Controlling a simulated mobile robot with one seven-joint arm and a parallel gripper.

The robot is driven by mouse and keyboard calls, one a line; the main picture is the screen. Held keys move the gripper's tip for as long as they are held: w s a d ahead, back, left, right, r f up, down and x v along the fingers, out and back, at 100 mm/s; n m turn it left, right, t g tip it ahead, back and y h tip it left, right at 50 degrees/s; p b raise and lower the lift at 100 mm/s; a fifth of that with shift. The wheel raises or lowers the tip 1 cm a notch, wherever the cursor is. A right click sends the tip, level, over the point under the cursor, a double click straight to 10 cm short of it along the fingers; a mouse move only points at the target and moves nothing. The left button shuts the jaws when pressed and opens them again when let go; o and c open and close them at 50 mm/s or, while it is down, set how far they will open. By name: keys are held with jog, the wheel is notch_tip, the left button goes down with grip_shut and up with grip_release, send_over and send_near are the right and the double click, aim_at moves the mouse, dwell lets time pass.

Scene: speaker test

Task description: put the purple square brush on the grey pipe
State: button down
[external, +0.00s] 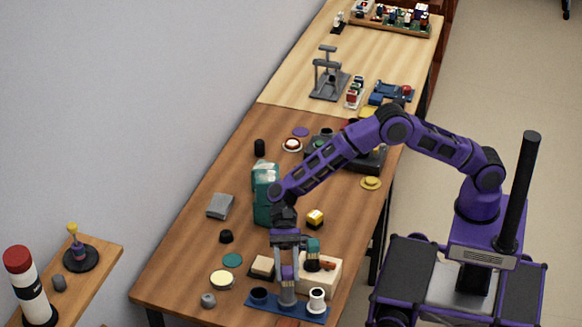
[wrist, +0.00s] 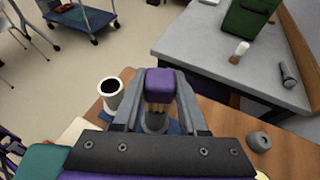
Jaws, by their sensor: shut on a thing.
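My gripper (external: 288,270) is shut on the purple square brush (external: 287,275), low over the near end of the brown table. In the wrist view the brush's purple block (wrist: 160,84) sits between the fingers (wrist: 162,88), with tan bristles below it. The grey pipe (external: 287,294) stands upright on a blue base between two cup-like pieces. In the wrist view the pipe's grey rim (wrist: 155,123) shows just below the bristles. I cannot tell whether the bristles touch the pipe.
A white cup-like piece (external: 317,301) stands right of the pipe and a dark blue one (external: 259,296) left. A cream box (external: 322,272) is close behind. A grey ring (external: 208,299) lies to the left. A teal bottle-like object (external: 265,195) stands farther back.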

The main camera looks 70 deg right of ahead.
jog(key=shift+c, duration=2.2)
grip_release()
jog(key=shift+r, duration=0.15)
jog(key=shift+w+d+r, duration=0.15)
jog(key=shift+d+r, duration=0.05)
jog(key=shift+d, duration=0.05)
jog(key=p+v, duration=0.1)
jog(key=v, duration=1)
jog(key=shift+d, duration=0.2)
